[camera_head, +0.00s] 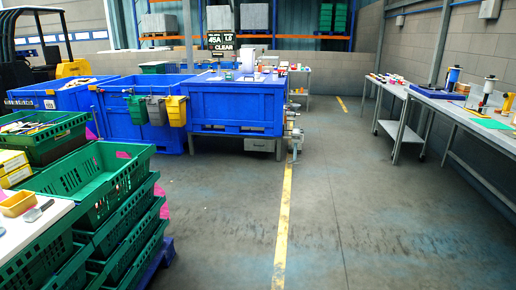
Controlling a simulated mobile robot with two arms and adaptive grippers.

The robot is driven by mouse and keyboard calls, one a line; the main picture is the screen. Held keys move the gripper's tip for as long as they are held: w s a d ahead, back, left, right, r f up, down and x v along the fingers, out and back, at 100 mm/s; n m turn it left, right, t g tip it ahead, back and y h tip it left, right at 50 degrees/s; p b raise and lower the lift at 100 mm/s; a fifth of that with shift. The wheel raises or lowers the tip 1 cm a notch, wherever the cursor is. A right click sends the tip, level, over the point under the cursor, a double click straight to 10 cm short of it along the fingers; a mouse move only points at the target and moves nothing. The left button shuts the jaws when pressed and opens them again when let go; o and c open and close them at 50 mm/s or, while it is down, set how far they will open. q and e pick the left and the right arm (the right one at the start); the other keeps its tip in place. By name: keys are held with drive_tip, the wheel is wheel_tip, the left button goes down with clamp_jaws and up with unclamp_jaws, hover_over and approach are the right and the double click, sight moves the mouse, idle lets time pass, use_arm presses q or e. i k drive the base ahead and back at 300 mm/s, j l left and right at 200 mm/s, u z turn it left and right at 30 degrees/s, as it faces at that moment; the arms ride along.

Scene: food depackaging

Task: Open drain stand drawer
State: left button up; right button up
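Neither of my grippers shows in the head view. At mid-distance a large blue bin (236,108) stands raised on a grey stand. Under the bin's right half is a small grey box-like front (259,145) that looks like a drawer and appears shut. It is too small to make out a handle. Metal fittings (294,132) stand at the bin's right side. I cannot tell for certain which part is the drain stand.
Stacked green crates (115,190) fill the near left, beside a white tabletop (30,226). More blue bins (130,110) stand left, with small grey and yellow buckets (176,110) hung on one. Benches (455,105) line the right wall. The floor with a yellow line (285,215) is clear.

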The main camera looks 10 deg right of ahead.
sight(267, 145)
drive_tip(key=i+l+z, duration=0.1)
drive_tip(key=i+z, duration=0.25)
drive_tip(key=z, duration=0.15)
drive_tip(key=i, duration=6.3)
